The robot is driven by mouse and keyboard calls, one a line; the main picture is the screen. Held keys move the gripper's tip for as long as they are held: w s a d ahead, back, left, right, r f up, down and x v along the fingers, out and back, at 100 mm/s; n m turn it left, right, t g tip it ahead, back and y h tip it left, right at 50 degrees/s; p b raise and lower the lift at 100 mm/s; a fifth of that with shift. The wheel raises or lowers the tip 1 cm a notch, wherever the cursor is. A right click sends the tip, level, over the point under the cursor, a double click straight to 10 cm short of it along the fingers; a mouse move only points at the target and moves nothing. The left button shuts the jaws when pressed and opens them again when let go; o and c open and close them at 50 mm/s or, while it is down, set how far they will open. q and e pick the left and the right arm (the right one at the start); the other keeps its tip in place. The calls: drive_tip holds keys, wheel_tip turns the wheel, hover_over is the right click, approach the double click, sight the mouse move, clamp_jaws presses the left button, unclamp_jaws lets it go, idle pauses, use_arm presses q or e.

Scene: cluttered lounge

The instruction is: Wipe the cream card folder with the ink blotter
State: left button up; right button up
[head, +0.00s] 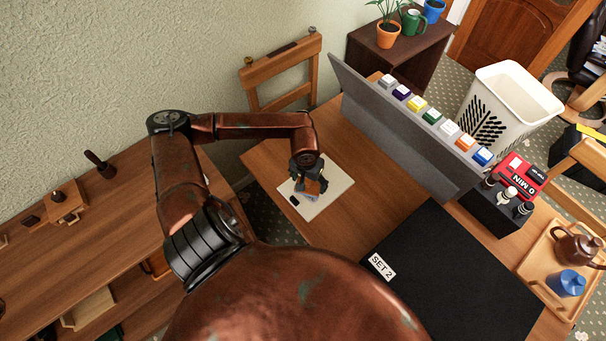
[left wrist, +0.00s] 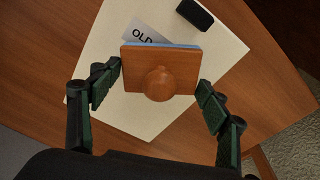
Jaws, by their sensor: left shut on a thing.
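The cream card folder (head: 337,184) lies tilted on the wooden table, close to the chair; it also shows in the left wrist view (left wrist: 101,48). The ink blotter (left wrist: 135,56) is a brown wooden block with a round knob and a bluish underside edge. My left gripper (head: 309,184) is over the folder and shut on the blotter, its green-padded fingers (left wrist: 160,82) on either side. The blotter is over the folder and partly covers a grey label reading "OLD" (left wrist: 143,32). Whether it touches the folder, I cannot tell. My right gripper is not in view.
A small black block (left wrist: 195,14) lies on the folder. A grey panel (head: 400,135) with several coloured blocks stands behind. A black mat (head: 455,275) marked "SET 2" lies to the right. A wooden tray (head: 537,262) holds a teapot and blue jar. A wooden chair (head: 282,73) stands behind.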

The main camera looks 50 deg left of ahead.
use_arm(q)
drive_tip(key=shift+s+r, duration=0.2)
drive_tip(key=shift+s, duration=0.15)
wheel_tip(320, 180, up, 2)
drive_tip(key=shift+w+r+p, duration=0.1)
drive_tip(key=shift+r+p, duration=0.15)
drive_tip(key=shift+p, duration=0.3)
wheel_tip(320, 180, up, 2)
drive_tip(key=shift+r+p, duration=0.15)
drive_tip(key=shift+p, duration=0.3)
drive_tip(key=shift+r+p, duration=0.6)
drive_tip(key=shift+r, duration=0.9)
drive_tip(key=shift+c, duration=0.2)
